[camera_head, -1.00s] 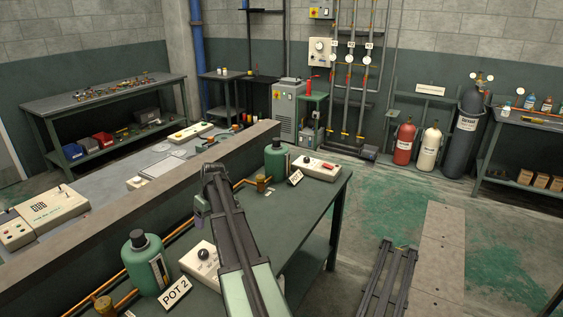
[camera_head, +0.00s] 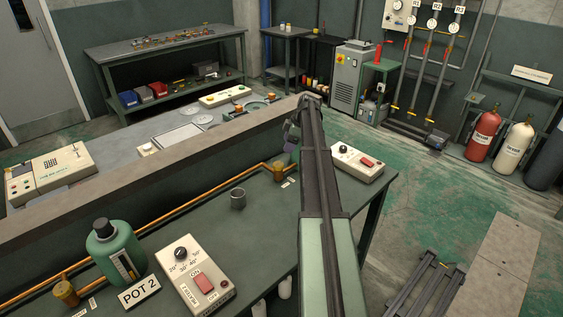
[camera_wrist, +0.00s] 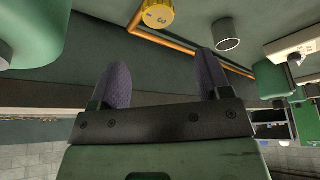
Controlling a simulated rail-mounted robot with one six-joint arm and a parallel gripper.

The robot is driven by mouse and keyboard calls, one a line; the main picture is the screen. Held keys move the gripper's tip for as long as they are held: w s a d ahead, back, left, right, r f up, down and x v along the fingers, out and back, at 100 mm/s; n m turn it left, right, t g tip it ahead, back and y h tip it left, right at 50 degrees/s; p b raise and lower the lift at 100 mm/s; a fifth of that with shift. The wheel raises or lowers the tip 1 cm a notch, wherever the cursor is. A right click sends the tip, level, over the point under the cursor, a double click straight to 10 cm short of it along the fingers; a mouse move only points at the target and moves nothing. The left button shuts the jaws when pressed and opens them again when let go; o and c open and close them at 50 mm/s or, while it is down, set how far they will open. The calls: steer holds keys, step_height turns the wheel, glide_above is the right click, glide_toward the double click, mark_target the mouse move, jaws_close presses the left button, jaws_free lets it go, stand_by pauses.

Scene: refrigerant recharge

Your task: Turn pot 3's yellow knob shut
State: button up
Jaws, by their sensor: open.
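The yellow knob marked 3 (camera_wrist: 158,14) is at the top edge of the wrist view, partly cut off, on a copper pipe. In the head view the knob (camera_head: 279,170) is small, beside my arm. My gripper (camera_wrist: 160,80) is open and empty, with its two purple fingers spread. The knob lies beyond the fingertips, roughly in line with the gap and apart from them. In the head view my gripper (camera_head: 292,138) shows only in part beyond the end of my arm. A green pot (camera_wrist: 35,30) is at the left of the wrist view; my arm hides pot 3 in the head view.
A grey cup (camera_head: 238,198) stands on the bench near the pipe. Pot 2 (camera_head: 115,250) and its white switch box (camera_head: 197,275) are nearer. Another switch box (camera_head: 355,162) is right of my arm. A low wall (camera_head: 130,195) runs behind the pipe.

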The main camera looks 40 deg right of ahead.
mark_target(278, 163)
steer(key=b+x, duration=1)
steer(key=x, duration=0.1)
steer(key=shift+d, duration=0.15)
steer(key=shift+r, duration=0.1)
steer(key=shift+c, duration=0.5)
steer(key=c, duration=0.8)
